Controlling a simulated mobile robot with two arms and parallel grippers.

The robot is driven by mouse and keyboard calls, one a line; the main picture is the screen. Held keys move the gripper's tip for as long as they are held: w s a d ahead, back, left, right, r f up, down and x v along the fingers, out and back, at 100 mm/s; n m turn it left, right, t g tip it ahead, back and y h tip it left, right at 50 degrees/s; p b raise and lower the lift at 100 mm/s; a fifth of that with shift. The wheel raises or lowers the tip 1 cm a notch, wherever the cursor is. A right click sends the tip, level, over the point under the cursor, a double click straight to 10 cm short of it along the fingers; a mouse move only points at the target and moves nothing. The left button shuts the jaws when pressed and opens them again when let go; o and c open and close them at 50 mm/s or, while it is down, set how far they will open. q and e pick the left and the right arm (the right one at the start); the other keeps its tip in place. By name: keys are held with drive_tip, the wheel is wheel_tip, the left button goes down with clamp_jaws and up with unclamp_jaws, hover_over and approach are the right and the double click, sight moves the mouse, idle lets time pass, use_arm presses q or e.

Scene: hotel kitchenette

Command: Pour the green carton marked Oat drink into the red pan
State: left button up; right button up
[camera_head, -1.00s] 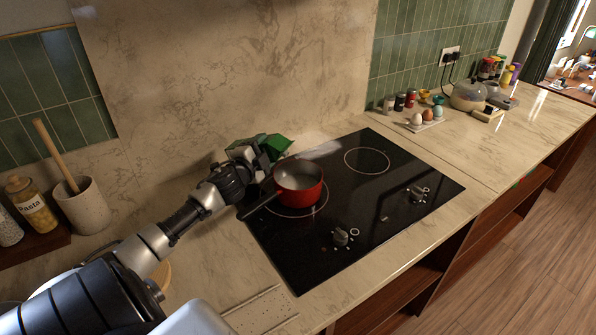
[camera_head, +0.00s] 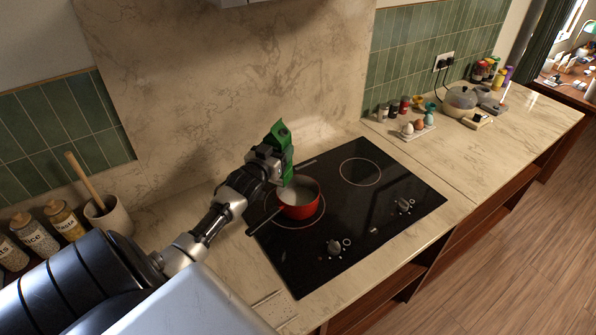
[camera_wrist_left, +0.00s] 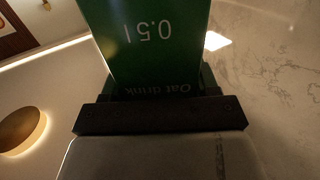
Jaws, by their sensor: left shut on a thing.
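The green carton (camera_head: 281,135) is held by my left gripper (camera_head: 275,160), at the back left of the red pan. It stands nearly upright, with its top at or above the pan's far rim. In the left wrist view, the carton (camera_wrist_left: 150,45) shows "0.5 l" and "Oat drink" upside down, between the fingers of my left gripper (camera_wrist_left: 160,112). The red pan (camera_head: 299,211) sits on the left part of the black hob, its dark handle pointing to the front left. Its inside looks pale; I cannot tell the contents. My right gripper is not in view.
The black hob (camera_head: 365,225) has a free ring at the back right and knobs in front. An egg tray (camera_head: 418,133), jars and a pale pot (camera_head: 459,101) stand farther right. A utensil crock (camera_head: 113,219) and labelled jars (camera_head: 65,222) stand left.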

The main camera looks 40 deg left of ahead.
sight(271, 143)
use_arm(q)
drive_tip(key=shift+r+p, duration=1.75)
drive_tip(key=shift+r, duration=0.3)
drive_tip(key=shift+f, duration=0.1)
